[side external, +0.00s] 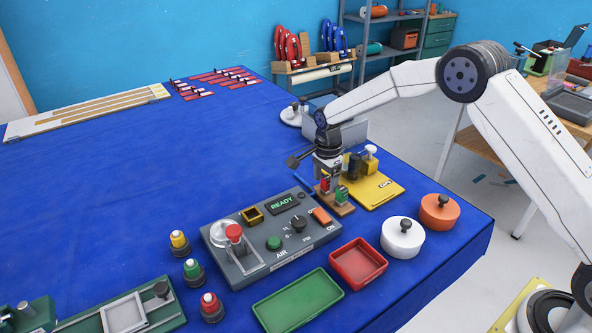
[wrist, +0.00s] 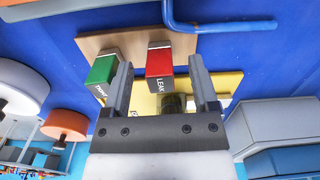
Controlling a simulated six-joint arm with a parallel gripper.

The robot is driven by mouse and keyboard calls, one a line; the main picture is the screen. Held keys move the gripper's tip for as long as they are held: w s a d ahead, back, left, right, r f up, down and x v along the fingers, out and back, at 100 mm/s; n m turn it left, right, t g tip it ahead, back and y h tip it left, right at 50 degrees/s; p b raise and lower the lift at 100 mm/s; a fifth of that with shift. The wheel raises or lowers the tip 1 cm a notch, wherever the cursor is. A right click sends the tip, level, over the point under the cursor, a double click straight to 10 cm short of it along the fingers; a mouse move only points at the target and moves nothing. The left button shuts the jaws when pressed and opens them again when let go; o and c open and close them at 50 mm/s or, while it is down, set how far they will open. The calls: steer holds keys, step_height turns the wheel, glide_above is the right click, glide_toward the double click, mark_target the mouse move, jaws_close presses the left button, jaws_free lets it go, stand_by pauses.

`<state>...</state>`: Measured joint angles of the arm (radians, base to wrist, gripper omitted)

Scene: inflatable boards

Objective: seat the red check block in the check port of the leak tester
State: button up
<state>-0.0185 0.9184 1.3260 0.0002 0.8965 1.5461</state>
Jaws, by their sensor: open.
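The red check block, lettered LEAK, stands on a small wooden base in the wrist view (wrist: 159,60); it also shows in the side view (side external: 325,185). A green block (wrist: 102,71) stands beside it. My gripper (wrist: 161,66) is open, its fingers apart to the left and right of the red block. In the side view my gripper (side external: 328,172) is low over the wooden base, partly covering the blocks. Whether a finger touches the red block cannot be told. The grey leak tester (side external: 290,252) has a yellow-rimmed square port (side external: 252,215), which looks empty, and a READY display.
A yellow plate (side external: 385,194) with small fittings lies behind the base. White (side external: 402,237) and orange (side external: 439,212) round weights stand at right. A red tray (side external: 358,263) and green tray (side external: 298,301) lie in front.

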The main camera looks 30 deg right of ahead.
stand_by(0.3)
jaws_close()
steer(key=shift+r, duration=0.15)
steer(key=shift+r, duration=0.8)
steer(key=s+r, duration=0.1)
steer(key=r, duration=0.1)
steer(key=s+r, duration=0.2)
steer(key=r, duration=0.1)
steer(key=s+r, duration=0.2)
steer(key=shift+s+r, duration=0.2)
steer(key=shift+r, duration=0.1)
steer(key=s+r, duration=0.3)
steer(key=s, duration=0.5)
steer(key=shift+s+r, duration=0.25)
steer(key=shift+d, duration=0.1)
